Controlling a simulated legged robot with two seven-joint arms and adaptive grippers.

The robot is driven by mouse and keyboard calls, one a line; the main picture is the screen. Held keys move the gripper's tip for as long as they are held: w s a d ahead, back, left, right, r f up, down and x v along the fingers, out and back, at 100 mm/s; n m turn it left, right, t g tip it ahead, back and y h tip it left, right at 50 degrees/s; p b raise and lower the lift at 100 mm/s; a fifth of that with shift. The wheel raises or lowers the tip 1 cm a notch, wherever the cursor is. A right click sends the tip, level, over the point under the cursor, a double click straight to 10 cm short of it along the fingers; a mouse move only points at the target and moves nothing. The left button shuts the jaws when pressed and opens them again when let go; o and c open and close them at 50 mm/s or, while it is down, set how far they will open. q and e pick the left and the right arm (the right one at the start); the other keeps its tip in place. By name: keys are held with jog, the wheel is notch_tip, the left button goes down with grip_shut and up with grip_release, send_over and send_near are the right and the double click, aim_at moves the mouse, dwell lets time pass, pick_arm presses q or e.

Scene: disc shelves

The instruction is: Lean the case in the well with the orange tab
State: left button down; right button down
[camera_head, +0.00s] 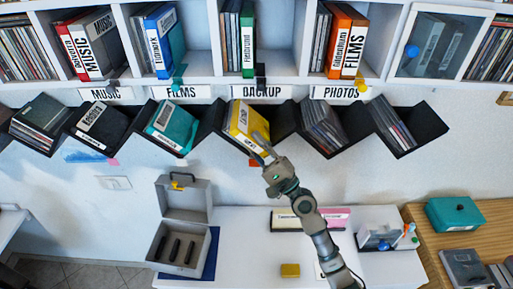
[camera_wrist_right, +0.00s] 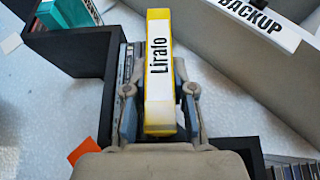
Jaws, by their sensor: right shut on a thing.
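The yellow case (camera_head: 240,118) with a white label is in the black V-shaped well (camera_head: 284,120) below the BACKUP sign, tilted. The orange tab (camera_head: 252,162) is at this well's lower tip and shows beside my gripper in the right wrist view (camera_wrist_right: 83,151). Whether the case rests fully on the well wall is hidden. My left gripper is out of view.
Neighbouring wells hold a teal case (camera_head: 172,127) on the left and several dark cases (camera_head: 322,125) on the right. Upright cases fill the shelf above.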

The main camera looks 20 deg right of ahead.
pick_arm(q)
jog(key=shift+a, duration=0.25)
pick_arm(e)
jog(key=shift+a, duration=0.15)
jog(key=c, duration=0.9)
grip_release()
jog(key=shift+d, duration=0.25)
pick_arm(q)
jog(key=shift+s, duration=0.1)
pick_arm(e)
jog(key=shift+d+f, duration=0.1)
jog(key=v, duration=1.2)
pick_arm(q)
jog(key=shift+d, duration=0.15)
